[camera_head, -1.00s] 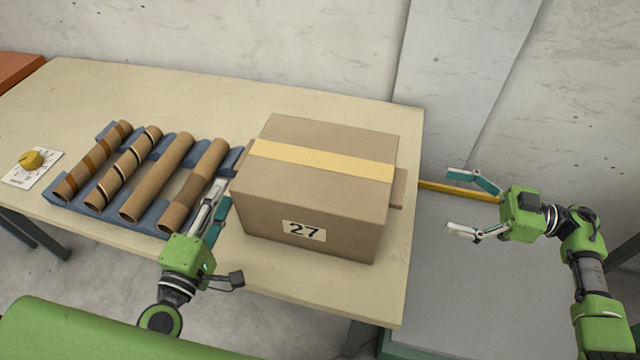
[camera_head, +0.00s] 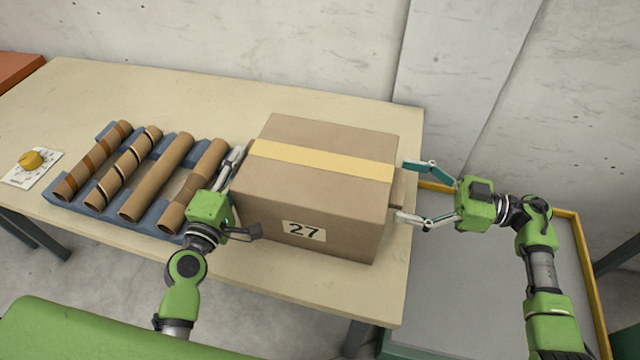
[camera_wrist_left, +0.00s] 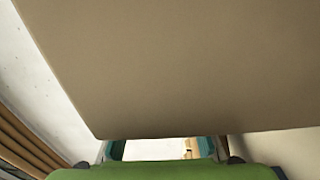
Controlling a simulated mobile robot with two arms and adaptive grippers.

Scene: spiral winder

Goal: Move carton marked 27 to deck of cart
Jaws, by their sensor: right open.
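The carton marked 27 (camera_head: 315,185) is a brown box with a yellow tape strip, standing upright near the table's right end. A flap-like tab (camera_head: 398,188) sticks out of its right side. My right gripper (camera_head: 402,190) is open, its fingertips on either side of that tab. My left gripper (camera_head: 234,167) is at the carton's left side, partly hidden by it. In the left wrist view its teal fingertips (camera_wrist_left: 160,149) are apart, with the carton (camera_wrist_left: 170,70) filling the view above. The cart's grey deck (camera_head: 465,285) lies right of the table.
A blue rack (camera_head: 100,212) with several cardboard tubes stands just left of my left gripper. The cart has a yellow rim (camera_head: 590,290). A concrete wall is behind.

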